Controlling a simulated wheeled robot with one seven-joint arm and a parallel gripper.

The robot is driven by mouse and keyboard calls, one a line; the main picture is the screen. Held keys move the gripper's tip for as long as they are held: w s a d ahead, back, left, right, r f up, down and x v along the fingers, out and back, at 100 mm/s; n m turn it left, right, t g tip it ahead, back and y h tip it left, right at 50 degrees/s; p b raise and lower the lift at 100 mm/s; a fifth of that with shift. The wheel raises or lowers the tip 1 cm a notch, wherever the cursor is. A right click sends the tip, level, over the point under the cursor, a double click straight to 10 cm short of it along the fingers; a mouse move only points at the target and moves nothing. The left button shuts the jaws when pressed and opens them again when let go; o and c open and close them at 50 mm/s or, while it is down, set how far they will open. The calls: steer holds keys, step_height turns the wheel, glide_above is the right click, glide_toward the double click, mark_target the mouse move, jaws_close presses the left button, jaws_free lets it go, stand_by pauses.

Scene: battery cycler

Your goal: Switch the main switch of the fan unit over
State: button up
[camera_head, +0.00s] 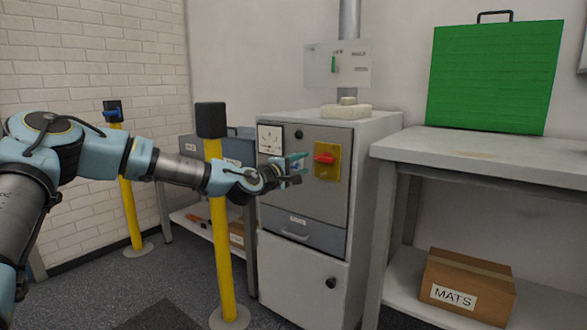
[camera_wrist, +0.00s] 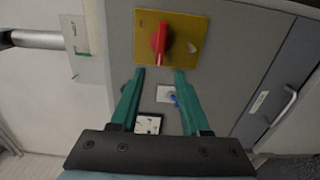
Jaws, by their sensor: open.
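The main switch is a red rotary handle (camera_head: 325,158) on a yellow plate (camera_head: 327,172), on the front of the grey fan unit cabinet (camera_head: 312,250). In the head view the handle lies about level. In the wrist view the red handle (camera_wrist: 160,42) and yellow plate (camera_wrist: 185,58) are at the top centre. My gripper (camera_head: 298,160) is just left of the plate in the head view. In the wrist view its two green fingers (camera_wrist: 159,74) are apart, with their tips near the plate's edge. The handle is beyond the tips, and nothing is held.
A white-faced gauge (camera_head: 271,139) sits on the cabinet front, left of the switch. Yellow posts (camera_head: 220,235) stand beside my arm. A bench (camera_head: 480,150) with a green case (camera_head: 495,78) and a MATS box (camera_head: 467,284) is at the right.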

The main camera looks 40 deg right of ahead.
steer(key=v, duration=0.5)
stand_by(0.4)
